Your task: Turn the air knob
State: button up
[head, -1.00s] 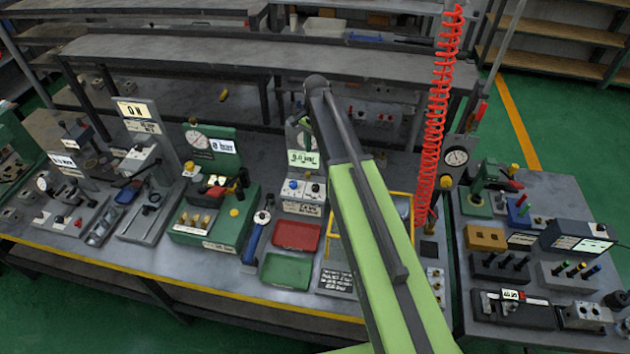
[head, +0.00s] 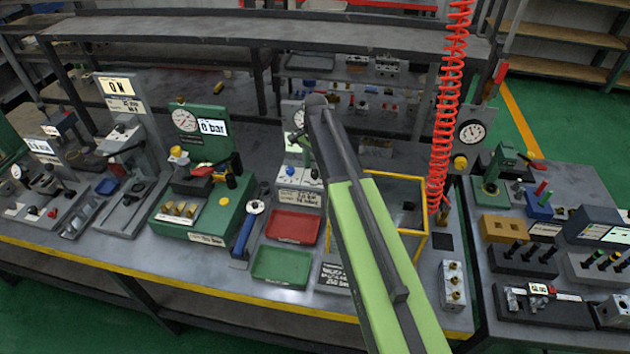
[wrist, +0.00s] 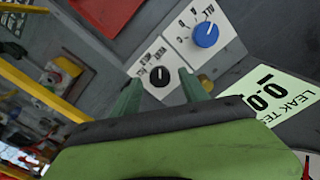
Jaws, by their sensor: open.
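In the wrist view a black knob (wrist: 159,76) with a white pointer mark sits on a white label plate. It shows between the two green fingers of my gripper (wrist: 161,78); I cannot tell the gap in depth. The gripper is open with nothing held. A blue knob (wrist: 205,34) on a second white plate lies just up and right of it. The small print is too blurred to tell which is the air knob. In the head view the blue knob (head: 293,171) and black knob (head: 316,174) sit on the grey test station, partly behind my arm.
A leak test sign (wrist: 275,98) stands close to the right finger. A red tray (head: 292,227) and green tray (head: 281,266) lie in front of the station. A yellow frame (head: 423,215) stands to its right, with a red coiled hose (head: 447,100) hanging beyond.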

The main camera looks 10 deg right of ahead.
jog(key=shift+f, duration=0.6)
jog(key=shift+r, duration=0.1)
grip_shut()
